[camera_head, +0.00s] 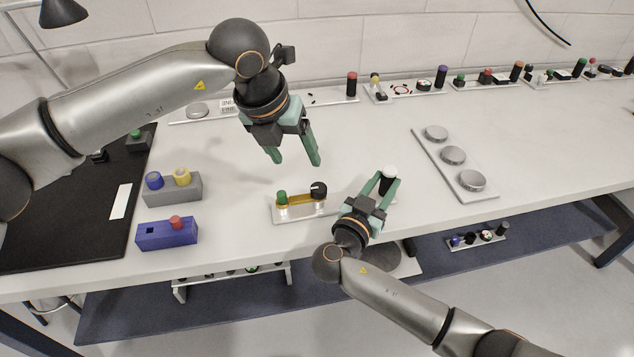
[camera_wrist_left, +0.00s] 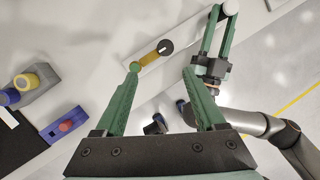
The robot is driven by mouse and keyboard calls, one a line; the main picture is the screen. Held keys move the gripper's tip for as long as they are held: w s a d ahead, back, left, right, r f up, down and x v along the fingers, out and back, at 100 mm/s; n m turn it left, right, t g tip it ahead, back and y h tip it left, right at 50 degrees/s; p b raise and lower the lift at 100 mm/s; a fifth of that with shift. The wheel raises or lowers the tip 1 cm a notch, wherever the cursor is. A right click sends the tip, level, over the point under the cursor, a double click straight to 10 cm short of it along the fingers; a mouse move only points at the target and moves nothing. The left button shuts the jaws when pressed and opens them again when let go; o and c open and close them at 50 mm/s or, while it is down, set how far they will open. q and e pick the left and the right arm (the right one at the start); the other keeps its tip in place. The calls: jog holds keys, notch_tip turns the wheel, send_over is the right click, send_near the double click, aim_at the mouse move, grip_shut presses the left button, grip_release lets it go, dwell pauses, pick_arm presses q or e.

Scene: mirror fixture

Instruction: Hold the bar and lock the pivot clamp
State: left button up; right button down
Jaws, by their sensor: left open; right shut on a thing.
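The fixture is a pale metal plate (camera_head: 299,211) near the table's front edge. It bears a yellow bar (camera_head: 298,199), with a green knob (camera_head: 282,197) at its left end and a black clamp knob (camera_head: 318,189) at its right. The bar also shows in the left wrist view (camera_wrist_left: 150,59). My left gripper (camera_head: 293,161) is open and empty above and behind the fixture. My right gripper (camera_head: 387,178) is right of the fixture, shut on a white-topped knob (camera_head: 390,172). Its fingers partly hide the knob's lower part.
A grey block (camera_head: 173,193) with blue and yellow knobs and a blue box (camera_head: 167,235) with a red button stand to the left. A tray with several metal discs (camera_head: 453,155) lies to the right. Small fixtures line the back wall. The table between is clear.

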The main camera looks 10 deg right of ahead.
aim_at(319, 187)
pick_arm(q)
jog(key=w+d+f+m, duration=0.1)
jog(key=f, duration=0.2)
jog(key=w+d+f+m, duration=0.1)
jog(key=d+f, duration=0.1)
jog(key=f, duration=0.2)
jog(key=w+d+f+m, duration=0.1)
jog(key=f, duration=0.3)
jog(key=shift+d+m+t, duration=0.2)
jog(key=shift+m+t, duration=0.1)
jog(key=shift+m, duration=0.1)
jog(key=shift+r, duration=0.1)
grip_shut()
